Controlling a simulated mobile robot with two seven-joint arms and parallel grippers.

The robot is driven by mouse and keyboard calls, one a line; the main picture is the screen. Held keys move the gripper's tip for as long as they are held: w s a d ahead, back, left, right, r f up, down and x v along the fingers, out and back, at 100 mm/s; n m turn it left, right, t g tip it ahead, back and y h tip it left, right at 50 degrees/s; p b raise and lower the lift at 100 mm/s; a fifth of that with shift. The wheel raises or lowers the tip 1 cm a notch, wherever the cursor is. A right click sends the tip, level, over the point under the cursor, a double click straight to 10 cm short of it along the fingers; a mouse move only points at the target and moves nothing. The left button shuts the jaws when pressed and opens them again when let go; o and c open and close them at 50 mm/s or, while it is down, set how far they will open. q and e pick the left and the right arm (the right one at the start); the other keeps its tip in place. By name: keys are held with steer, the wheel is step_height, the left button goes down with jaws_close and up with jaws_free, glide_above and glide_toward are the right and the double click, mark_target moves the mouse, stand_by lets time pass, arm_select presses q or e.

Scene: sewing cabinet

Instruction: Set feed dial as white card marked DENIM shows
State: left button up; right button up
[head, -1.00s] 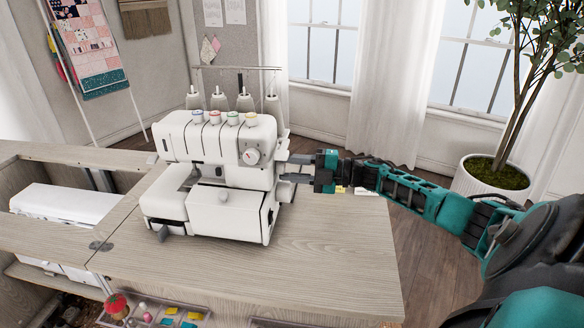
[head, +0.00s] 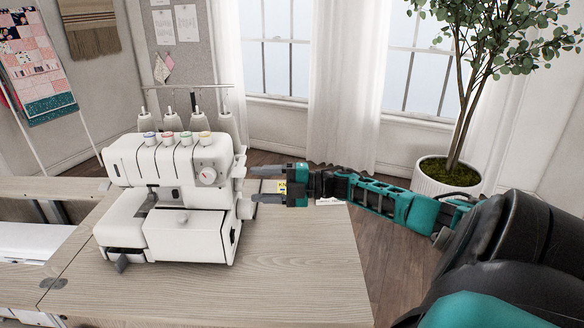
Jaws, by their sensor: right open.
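The white sewing machine (head: 165,205) stands upright on the wooden cabinet top. A round dial (head: 207,177) with a red mark is on its front, at the upper right; its markings are too small to read. Knobs (head: 246,208) stick out on the machine's right side. My right gripper (head: 252,184) is open and empty, its two fingers pointing left close to that side; I cannot tell whether they touch it. A white card (head: 328,202) lies partly hidden behind my right gripper and arm; its text is unreadable. My left gripper is out of view.
A yellow card (head: 282,187) shows behind the right gripper's fingers. Thread cones (head: 226,124) stand behind the machine. The wooden top (head: 290,270) is clear in front and to the right. A potted plant (head: 447,178) stands on the floor at the right.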

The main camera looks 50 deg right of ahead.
steer(key=v, duration=1)
stand_by(0.3)
